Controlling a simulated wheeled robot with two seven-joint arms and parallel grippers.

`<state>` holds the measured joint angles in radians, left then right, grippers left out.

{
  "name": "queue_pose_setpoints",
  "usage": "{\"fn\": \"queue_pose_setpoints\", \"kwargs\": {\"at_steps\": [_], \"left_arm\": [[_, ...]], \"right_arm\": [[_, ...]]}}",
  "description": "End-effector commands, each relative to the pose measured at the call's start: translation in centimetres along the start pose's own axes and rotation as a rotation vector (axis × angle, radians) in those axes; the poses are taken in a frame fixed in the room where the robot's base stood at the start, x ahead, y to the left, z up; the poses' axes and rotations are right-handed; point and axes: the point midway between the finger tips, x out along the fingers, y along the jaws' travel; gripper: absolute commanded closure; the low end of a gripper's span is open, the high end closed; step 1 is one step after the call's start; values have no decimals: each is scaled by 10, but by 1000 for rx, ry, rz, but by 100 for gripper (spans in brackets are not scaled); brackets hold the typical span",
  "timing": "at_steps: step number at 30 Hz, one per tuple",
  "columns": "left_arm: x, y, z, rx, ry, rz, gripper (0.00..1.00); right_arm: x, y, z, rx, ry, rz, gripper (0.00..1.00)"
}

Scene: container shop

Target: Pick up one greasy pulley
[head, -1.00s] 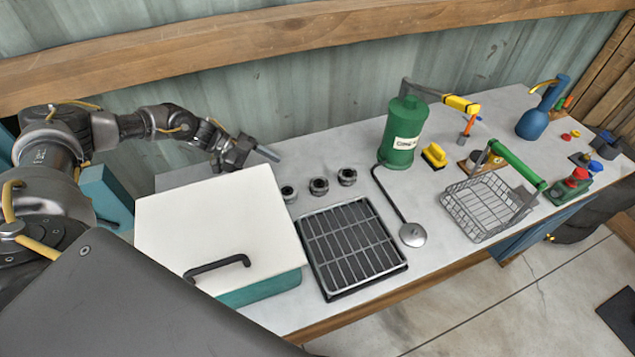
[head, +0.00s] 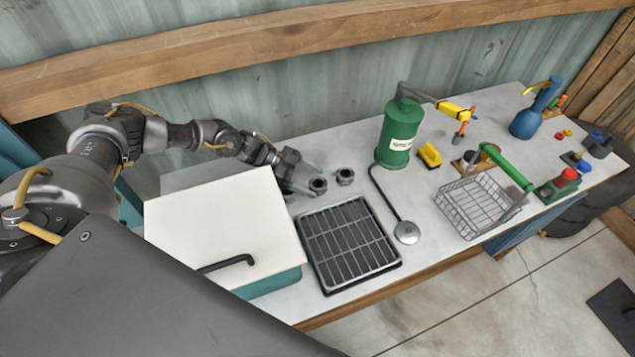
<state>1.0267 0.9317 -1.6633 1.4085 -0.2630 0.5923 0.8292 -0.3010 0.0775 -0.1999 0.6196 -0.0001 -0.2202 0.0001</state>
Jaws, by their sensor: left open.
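Dark, ring-like greasy pulleys stand in a row on the grey bench behind the wire rack. The middle pulley (head: 318,186) is right at my left gripper's fingertips. The right pulley (head: 345,176) stands free, to the right of it. A third pulley at the left end of the row is hidden behind my left gripper. My left gripper (head: 309,179) is open and low over the bench, one finger on the far side and one on the near side. I cannot tell whether it touches the middle pulley. My right gripper is out of view.
A teal box with a white lid (head: 215,225) stands in front of my left arm. A black tray with a wire rack (head: 348,244) lies near the pulleys. A green canister (head: 397,135) with a hose, a wire basket (head: 478,207) and a yellow brush (head: 430,155) stand to the right.

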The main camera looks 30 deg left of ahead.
Motion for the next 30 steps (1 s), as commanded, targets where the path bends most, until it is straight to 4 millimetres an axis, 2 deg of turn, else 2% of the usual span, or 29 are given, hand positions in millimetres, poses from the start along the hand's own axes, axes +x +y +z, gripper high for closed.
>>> {"fn": "queue_pose_setpoints", "kwargs": {"at_steps": [4,11,22,30], "left_arm": [[12,0,0,0,0,0,29],[13,0,0,1,0,0,29],[13,0,0,1,1,0,75],[12,0,-1,1,1,-1,75]], "right_arm": [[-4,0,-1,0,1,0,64],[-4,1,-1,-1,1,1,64],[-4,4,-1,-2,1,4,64],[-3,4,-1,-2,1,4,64]]}}
